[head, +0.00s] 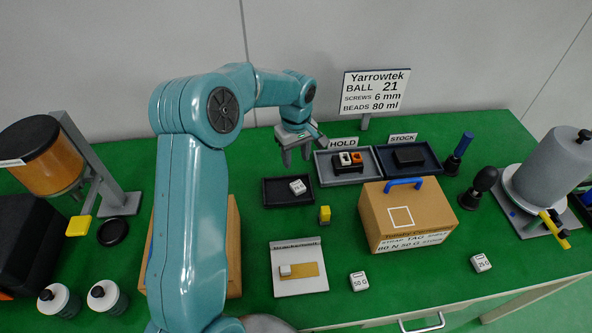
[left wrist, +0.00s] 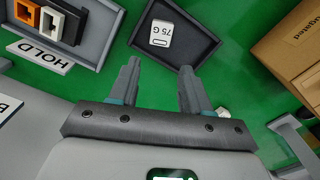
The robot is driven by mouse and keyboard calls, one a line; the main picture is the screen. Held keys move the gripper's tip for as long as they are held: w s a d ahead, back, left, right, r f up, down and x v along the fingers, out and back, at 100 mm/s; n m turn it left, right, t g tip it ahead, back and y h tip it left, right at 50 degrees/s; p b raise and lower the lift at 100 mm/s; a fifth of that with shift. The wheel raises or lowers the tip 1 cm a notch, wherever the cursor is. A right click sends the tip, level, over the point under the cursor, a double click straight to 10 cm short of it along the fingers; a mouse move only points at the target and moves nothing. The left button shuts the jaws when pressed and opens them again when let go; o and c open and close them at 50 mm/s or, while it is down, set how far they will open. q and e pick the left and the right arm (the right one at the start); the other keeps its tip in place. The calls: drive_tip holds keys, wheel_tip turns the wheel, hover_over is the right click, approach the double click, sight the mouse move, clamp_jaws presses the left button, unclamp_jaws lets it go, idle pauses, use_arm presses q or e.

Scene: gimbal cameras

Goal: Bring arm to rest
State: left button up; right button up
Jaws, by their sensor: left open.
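My left arm reaches in from the left in the head view, teal and bent at the elbow. My left gripper (head: 297,154) hangs over the table near the small dark tray (head: 268,203). In the left wrist view its two grey fingers (left wrist: 159,90) are apart with nothing between them. A white block marked 75 G (head: 298,187) lies in the dark tray, apart from the fingers; it also shows in the left wrist view (left wrist: 160,34). My right gripper is in neither view.
The HOLD tray (head: 322,173) with a white and an orange piece stands beside the gripper. A cardboard box (head: 430,215) with a blue handle is to the right. Dispensers (head: 40,165) occupy the left.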

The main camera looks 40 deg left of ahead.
use_arm(q)
drive_tip(key=shift+r, duration=0.9)
